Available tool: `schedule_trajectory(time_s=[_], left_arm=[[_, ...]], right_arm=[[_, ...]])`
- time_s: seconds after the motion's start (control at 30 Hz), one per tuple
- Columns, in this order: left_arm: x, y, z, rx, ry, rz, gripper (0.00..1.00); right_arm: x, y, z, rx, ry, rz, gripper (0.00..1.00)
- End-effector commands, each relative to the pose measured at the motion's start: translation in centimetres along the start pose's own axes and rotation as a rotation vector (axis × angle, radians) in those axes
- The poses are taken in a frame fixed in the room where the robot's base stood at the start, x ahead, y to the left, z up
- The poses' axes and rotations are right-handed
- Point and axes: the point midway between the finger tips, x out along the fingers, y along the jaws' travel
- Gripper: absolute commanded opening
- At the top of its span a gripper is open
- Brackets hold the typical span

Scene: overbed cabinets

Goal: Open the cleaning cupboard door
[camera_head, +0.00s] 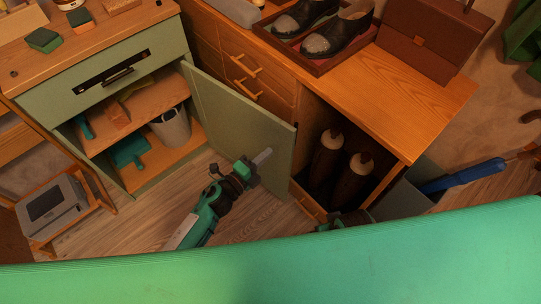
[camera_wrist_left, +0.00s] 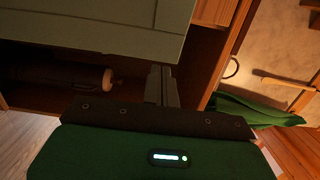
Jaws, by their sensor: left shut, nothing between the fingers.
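The cleaning cupboard (camera_head: 160,190) is the green cabinet with a wooden top at left in the head view. Its green door (camera_head: 225,110) stands swung well out from the right side of the opening. Inside are a grey bucket (camera_head: 172,128), a teal dustpan (camera_head: 130,150) and a shelf (camera_head: 135,105). My left gripper (camera_head: 262,157) is shut and empty, in front of the door's lower part; contact cannot be told. Its fingers (camera_wrist_left: 161,85) show beside a green panel (camera_wrist_left: 90,25) in the wrist view. A part of my right arm shows low in the head view; its fingertips are hidden.
A wooden cabinet (camera_head: 420,110) at right has a tray of shoes (camera_head: 320,65) on top and an open compartment with dark boots (camera_head: 325,160). Bare wood floor (camera_head: 150,220) lies before the cupboard.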

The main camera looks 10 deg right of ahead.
Motion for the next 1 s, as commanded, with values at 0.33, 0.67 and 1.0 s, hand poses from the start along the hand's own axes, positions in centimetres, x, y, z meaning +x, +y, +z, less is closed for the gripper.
schedule_trajectory(time_s=[0.33,0.67,1.0], left_arm=[[-6.5,0.2,-0.1,0.000,0.001,0.003,0.00],[-10.0,0.0,-0.4,0.001,0.000,0.000,0.00],[-10.2,-0.1,-0.1,-0.016,-0.020,0.002,0.00]], right_arm=[[0.5,-0.2,0.9,0.001,-0.018,-0.003,1.00],[-0.3,-0.1,-0.3,0.000,0.006,-0.001,1.00],[-0.2,-0.3,0.6,0.003,-0.010,-0.006,1.00]])
